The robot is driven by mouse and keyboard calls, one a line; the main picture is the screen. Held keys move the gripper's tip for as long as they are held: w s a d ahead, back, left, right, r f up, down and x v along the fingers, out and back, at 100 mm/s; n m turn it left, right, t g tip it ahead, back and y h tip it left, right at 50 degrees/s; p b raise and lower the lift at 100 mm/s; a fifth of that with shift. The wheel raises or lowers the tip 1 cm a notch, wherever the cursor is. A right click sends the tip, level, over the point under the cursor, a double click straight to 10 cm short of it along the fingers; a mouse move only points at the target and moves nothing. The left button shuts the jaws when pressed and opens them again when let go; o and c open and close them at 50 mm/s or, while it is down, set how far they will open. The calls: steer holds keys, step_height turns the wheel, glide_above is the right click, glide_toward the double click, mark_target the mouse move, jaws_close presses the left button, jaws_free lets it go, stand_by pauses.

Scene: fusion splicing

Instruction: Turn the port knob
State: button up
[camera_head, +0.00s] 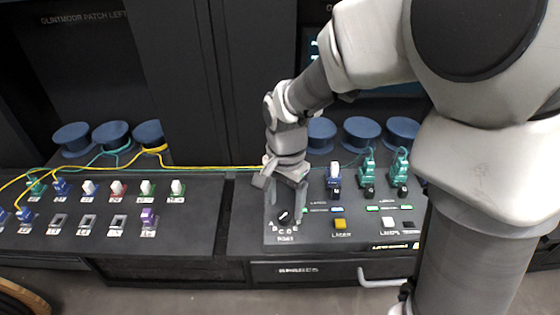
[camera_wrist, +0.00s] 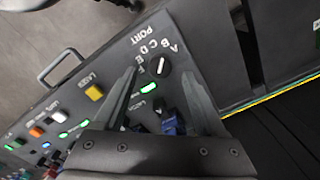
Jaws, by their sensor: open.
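The port knob (camera_head: 284,217) is a round black dial with a white pointer line, at the left end of the right-hand panel. It also shows in the wrist view (camera_wrist: 159,67), with the letters A to F arced beside it above the word PORT. The pointer line lies roughly toward the A–B side; the exact letter is hard to tell. My gripper (camera_head: 285,207) points down over the knob, open, with one finger on each side. In the wrist view my gripper's fingertips (camera_wrist: 158,72) flank the knob, with gaps on both sides; their height over the panel is unclear.
A yellow laser button (camera_head: 341,225) and a white button (camera_head: 388,223) sit right of the knob. A yellow cable (camera_head: 215,167) runs along the back. A drawer handle (camera_head: 385,282) juts out in front.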

mark_target(285, 215)
steer(key=shift+f, duration=1.55)
jaws_close()
